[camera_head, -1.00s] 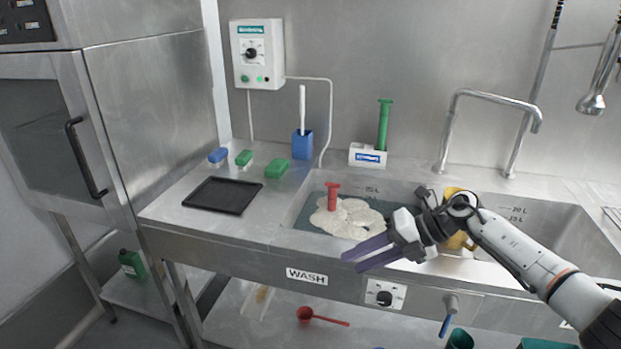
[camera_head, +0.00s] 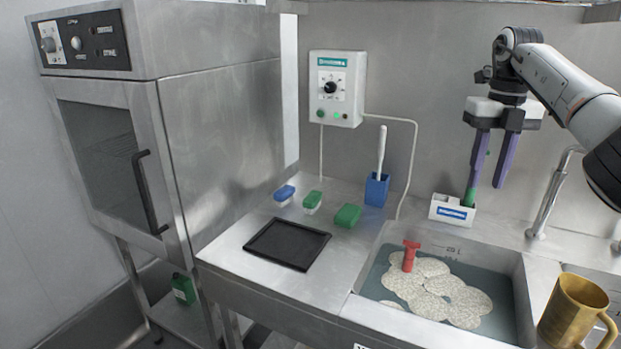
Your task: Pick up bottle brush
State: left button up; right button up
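A green upright tool (camera_head: 470,197), which I take to be the bottle brush, stands in a white holder (camera_head: 452,210) with a blue label behind the sink. Only its lower part shows; my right gripper hides the rest. My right gripper (camera_head: 490,187) points down over the holder, its purple fingers apart. The left finger overlaps the green tool; I cannot tell whether it touches or is only in front. A second upright tool with a white handle (camera_head: 381,152) stands in a blue holder (camera_head: 377,190). My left gripper is not in view.
The sink (camera_head: 518,290) holds water, several pale round pieces (camera_head: 438,285) and a red-handled tool (camera_head: 409,257). A yellow mug (camera_head: 572,310) is at the lower right. A black tray (camera_head: 286,244), blue brush (camera_head: 284,194) and green brushes (camera_head: 348,215) lie left. The wall is close behind.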

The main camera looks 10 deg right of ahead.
aim_at(383, 129)
jog(key=u, duration=0.1)
jog(key=i, duration=1.4)
jog(key=z, duration=0.15)
